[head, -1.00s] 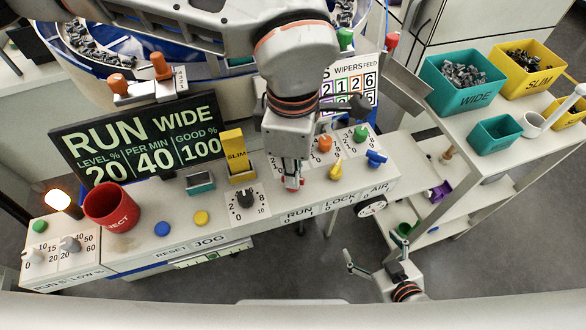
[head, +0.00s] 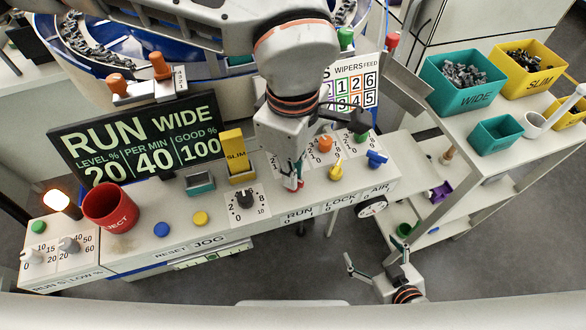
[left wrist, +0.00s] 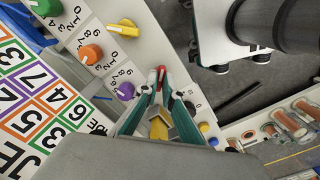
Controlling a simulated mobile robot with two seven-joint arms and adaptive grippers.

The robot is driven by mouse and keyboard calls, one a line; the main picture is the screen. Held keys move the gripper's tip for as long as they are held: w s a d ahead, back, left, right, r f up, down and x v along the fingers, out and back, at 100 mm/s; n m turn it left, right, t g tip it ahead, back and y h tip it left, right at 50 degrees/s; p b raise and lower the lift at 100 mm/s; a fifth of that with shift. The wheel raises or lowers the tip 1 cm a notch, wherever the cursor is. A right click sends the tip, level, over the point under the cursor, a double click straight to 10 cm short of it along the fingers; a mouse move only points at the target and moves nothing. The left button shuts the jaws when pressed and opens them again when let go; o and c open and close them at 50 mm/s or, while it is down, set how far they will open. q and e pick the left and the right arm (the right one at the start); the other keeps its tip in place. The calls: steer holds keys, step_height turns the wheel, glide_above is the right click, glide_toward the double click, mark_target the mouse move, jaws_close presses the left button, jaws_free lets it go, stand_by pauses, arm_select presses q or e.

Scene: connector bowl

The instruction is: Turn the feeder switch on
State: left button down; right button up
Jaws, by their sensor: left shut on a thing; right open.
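The red switch (head: 291,184) sits above the RUN 0/1 label near the front edge of the grey control panel (head: 130,240). I take it as the feeder switch. My left gripper (head: 292,178) reaches down over it from above. In the left wrist view my left gripper (left wrist: 158,80) has its fingertips close together on the red switch (left wrist: 162,69). The fingers hide much of the switch, so I cannot tell its position. My right gripper (head: 374,262) is open and empty, low in front of the panel's right end.
On the panel, a yellow handle (head: 336,170) and a blue handle (head: 377,159) stand right of the red switch. A black dial (head: 244,198) and a yellow SLIM block (head: 236,153) stand left. A red REJECT cup (head: 108,206) is further left. A shelf cart with bins stands right.

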arm_select(q)
steer(key=c, duration=2.2)
jaws_free()
step_height(320, 180, up, 12)
steer(key=shift+r, duration=0.1)
